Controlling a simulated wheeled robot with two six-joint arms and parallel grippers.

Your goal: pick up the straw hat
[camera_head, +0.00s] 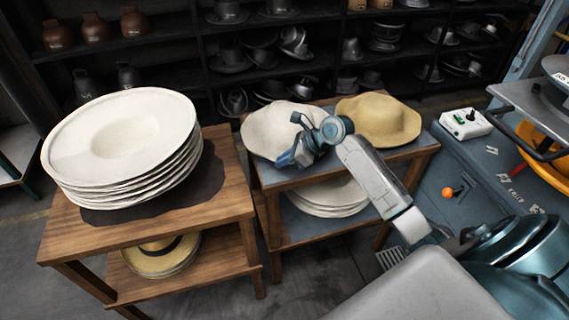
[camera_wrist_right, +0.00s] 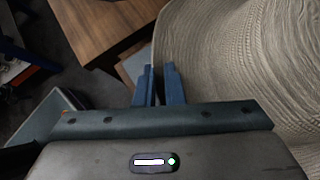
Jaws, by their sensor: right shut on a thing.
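A pale cream straw hat (camera_head: 262,132) lies at the left of the top of a small wooden stand (camera_head: 318,173). My right gripper (camera_head: 286,159) reaches its near brim from the right. In the right wrist view the woven hat (camera_wrist_right: 245,60) fills the right side. There the two blue fingers of my right gripper (camera_wrist_right: 159,72) are close together at the brim's edge, shut on it. A second, tan hat (camera_head: 378,119) sits to the right on the same stand. My left gripper is not in view.
A wooden table (camera_head: 222,195) at left bears a stack of white hat blanks (camera_head: 120,145). More pale blanks (camera_head: 328,195) lie on the stand's lower shelf. A blue machine with a white control box (camera_head: 466,123) stands at right. Dark shelves of metal moulds line the back.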

